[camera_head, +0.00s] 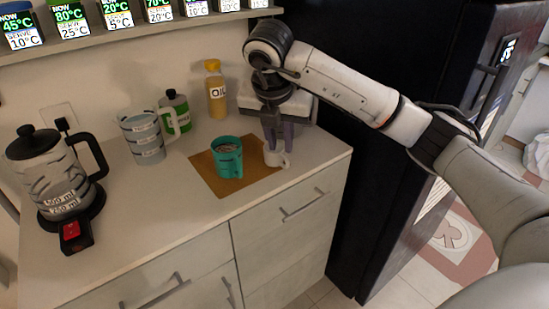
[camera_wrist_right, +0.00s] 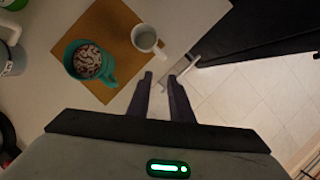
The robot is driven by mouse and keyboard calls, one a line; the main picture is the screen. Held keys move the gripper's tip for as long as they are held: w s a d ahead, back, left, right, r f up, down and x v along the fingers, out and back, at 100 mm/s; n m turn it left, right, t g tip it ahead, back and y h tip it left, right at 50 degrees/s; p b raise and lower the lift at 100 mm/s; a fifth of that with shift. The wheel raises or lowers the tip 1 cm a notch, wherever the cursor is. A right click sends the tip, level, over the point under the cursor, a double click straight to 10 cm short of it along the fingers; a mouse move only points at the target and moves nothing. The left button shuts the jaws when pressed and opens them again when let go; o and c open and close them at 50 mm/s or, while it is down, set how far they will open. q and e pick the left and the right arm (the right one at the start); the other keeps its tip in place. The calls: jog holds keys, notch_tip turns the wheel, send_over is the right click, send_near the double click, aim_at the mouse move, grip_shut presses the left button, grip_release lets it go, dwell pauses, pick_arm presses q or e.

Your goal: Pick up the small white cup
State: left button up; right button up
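The small white cup (camera_head: 274,157) stands upright near the right end of the brown mat (camera_head: 205,176); the fingers partly cover it in the head view. In the wrist view the cup (camera_wrist_right: 145,37) looks empty, with its handle toward the lower right. My right gripper (camera_head: 278,138) points down at the cup from above. In the wrist view its fingertips (camera_wrist_right: 160,76) are apart with nothing between them, and the cup lies beyond them, slightly to the left. I cannot tell whether a finger touches it. My left gripper is not in view.
A measuring jug (camera_head: 143,139), a green bottle (camera_head: 176,112), an oil bottle (camera_head: 215,92) and a kettle (camera_head: 50,175) stand farther left or back. A dark fridge (camera_head: 385,165) borders the counter's right end.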

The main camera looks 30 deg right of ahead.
aim_at(287, 160)
jog(key=shift+h, duration=0.3)
jog(key=shift+w+d+r+p+x, duration=0.1)
jog(key=shift+d+p+x, duration=0.15)
jog(key=shift+x, duration=1.4)
jog(key=shift+w+d+r+p+x, duration=0.15)
jog(key=shift+p+x, duration=0.15)
jog(key=shift+x, duration=1.35)
jog(key=shift+d+p+x, duration=0.2)
jog(key=shift+p+x, duration=0.05)
jog(key=shift+x, duration=1.35)
grip_shut()
